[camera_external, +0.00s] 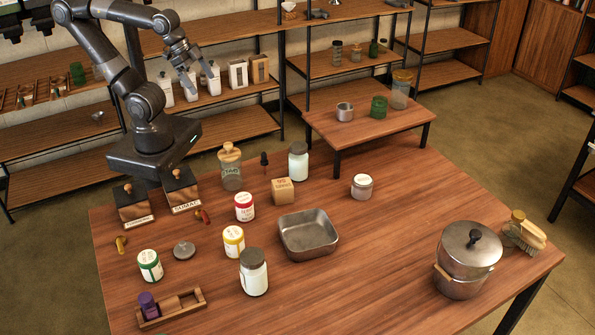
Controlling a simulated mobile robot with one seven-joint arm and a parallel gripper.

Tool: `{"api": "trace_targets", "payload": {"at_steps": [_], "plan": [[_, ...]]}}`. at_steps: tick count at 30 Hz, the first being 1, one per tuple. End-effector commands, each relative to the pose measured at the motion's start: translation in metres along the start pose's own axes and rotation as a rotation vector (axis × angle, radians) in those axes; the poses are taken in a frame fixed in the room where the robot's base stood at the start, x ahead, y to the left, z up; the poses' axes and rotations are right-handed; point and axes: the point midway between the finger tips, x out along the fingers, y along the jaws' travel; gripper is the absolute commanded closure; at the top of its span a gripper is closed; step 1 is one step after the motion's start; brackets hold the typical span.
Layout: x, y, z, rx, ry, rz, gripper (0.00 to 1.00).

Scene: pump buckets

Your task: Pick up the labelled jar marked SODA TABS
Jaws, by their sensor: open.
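Several labelled jars stand upright on the wooden table; their labels are too small to read surely, so I cannot tell which is marked SODA TABS. They include a clear glass jar with a wooden lid (231,172), a red-banded jar (244,208), a yellow-banded jar (234,242), a green-banded jar (150,266), a white jar with a grey lid (254,275), a white jar at the back (298,163) and a small pale jar (362,187). My gripper (194,78) is open and empty, high at the upper left, apart from all of them.
A metal pan (308,236) sits mid-table, with a small wooden box (283,191) behind it. A lidded pot (467,262) and a brush (523,235) stand at the right. A wooden tray (186,304) lies at the front left. The table between pan and pot is clear.

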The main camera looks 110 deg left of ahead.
Motion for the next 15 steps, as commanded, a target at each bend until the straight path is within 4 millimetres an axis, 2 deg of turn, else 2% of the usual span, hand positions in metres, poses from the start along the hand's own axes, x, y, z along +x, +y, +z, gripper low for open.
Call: {"api": "trace_targets", "payload": {"at_steps": [10, 13, 15], "plan": [[0.0, 0.001, -0.004, 0.006, -0.001, 0.005, 0.1], [0.002, 0.007, -0.017, 0.027, -0.008, 0.023, 0.1], [0.005, 0.015, -0.033, 0.054, -0.014, 0.046, 0.1]]}}
